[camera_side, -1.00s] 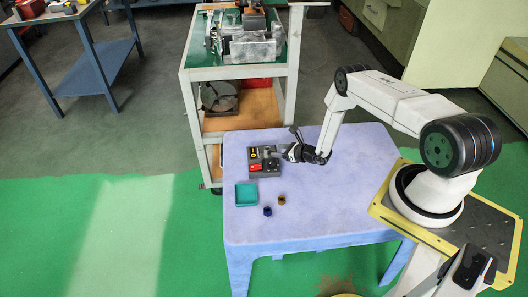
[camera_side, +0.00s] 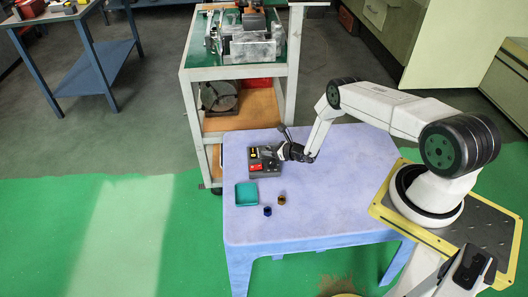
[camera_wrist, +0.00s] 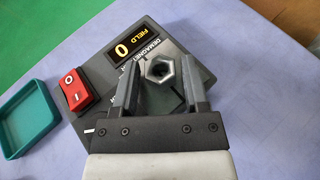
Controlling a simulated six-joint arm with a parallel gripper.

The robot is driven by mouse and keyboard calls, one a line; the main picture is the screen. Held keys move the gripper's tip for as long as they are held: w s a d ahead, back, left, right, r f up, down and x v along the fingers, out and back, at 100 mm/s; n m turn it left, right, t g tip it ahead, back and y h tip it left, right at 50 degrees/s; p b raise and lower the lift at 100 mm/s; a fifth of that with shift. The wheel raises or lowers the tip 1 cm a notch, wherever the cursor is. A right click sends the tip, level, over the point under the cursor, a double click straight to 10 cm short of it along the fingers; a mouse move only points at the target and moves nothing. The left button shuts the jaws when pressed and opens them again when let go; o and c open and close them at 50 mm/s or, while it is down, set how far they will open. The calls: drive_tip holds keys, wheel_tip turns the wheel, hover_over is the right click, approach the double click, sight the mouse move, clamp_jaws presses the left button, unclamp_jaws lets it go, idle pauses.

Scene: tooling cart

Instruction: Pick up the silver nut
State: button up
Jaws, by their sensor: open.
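In the wrist view my gripper (camera_wrist: 160,62) is open, with one finger on each side of the nut. Whether the fingers touch it cannot be told. In the side view my gripper (camera_side: 279,152) is at the right side of the box (camera_side: 263,172).
The box has a red switch (camera_wrist: 75,95) and a lit yellow display (camera_wrist: 130,48). A teal tray (camera_side: 246,204) sits in front of it. A blue piece (camera_side: 267,211) and a brownish-gold piece (camera_side: 282,200) stand nearby. The right part of the blue table (camera_side: 340,205) is clear.

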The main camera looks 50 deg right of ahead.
clamp_jaws()
drive_tip(key=shift+r, duration=0.25)
drive_tip(key=shift+r, duration=1.3)
drive_tip(key=s+a+r, duration=0.4)
drive_tip(key=s+r, duration=0.6)
drive_tip(key=s, duration=0.3)
drive_tip(key=shift+s, duration=0.2)
